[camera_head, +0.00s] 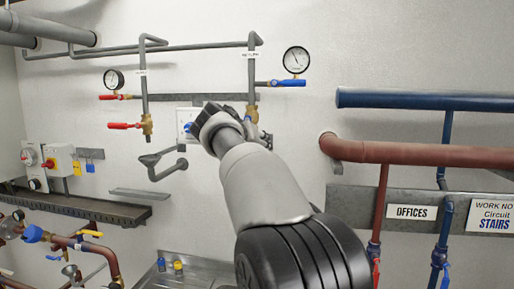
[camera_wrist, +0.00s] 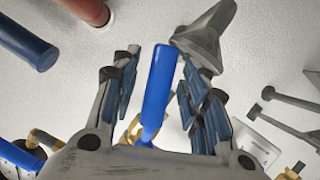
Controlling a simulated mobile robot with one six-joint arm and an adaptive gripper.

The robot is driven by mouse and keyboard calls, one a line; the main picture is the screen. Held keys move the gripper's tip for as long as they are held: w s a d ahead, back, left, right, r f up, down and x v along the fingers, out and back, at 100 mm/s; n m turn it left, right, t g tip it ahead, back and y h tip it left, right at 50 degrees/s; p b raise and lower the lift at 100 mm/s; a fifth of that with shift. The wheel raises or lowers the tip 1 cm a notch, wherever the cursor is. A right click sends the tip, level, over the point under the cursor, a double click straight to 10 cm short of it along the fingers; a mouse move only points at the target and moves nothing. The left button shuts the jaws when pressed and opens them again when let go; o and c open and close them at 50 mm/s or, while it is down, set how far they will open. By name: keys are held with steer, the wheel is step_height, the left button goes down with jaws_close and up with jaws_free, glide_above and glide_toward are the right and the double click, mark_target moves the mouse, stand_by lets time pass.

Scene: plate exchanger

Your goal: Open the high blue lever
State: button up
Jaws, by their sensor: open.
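The high blue lever (camera_head: 289,83) lies horizontal on the wall, below the right gauge and right of the grey pipe in the head view. My gripper (camera_head: 226,112) is at the wall to its lower left, apart from it. In the wrist view my gripper (camera_wrist: 162,90) is open. Its fingers stand either side of another blue lever (camera_wrist: 158,80), with brass valve parts behind it. This looks like the lower blue lever, which my gripper hides in the head view. I cannot tell whether the fingers touch it.
The right gauge (camera_head: 296,60) sits above the high blue lever. Blue pipe (camera_head: 420,100) and red-brown pipe (camera_head: 430,153) run at right. A drain funnel (camera_wrist: 205,40) is close to my fingers. Red levers (camera_head: 122,126) are at left. The wall right of the gauge is clear.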

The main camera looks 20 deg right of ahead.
steer(key=v, duration=1.1)
steer(key=shift+s+a, duration=0.25)
steer(key=shift+r, duration=0.1)
steer(key=s+a+f+n+g+y+b, duration=0.1)
steer(key=s+a+f+y+b, duration=0.1)
steer(key=s+f, duration=1.1)
steer(key=s+a+f+n+g+y+b, duration=0.1)
steer(key=s+a+f+g+y+b, duration=0.1)
steer(key=s+f, duration=1)
steer(key=s+a+f+n+g+y+b, duration=0.1)
steer(key=s+f+y+b, duration=0.4)
steer(key=s+f, duration=0.8)
step_height(320, 180, down, 6)
steer(key=a+g+b, duration=0.1)
steer(key=a, duration=0.1)
steer(key=shift+s+a+n+b, duration=0.35)
steer(key=shift+n+b, duration=0.05)
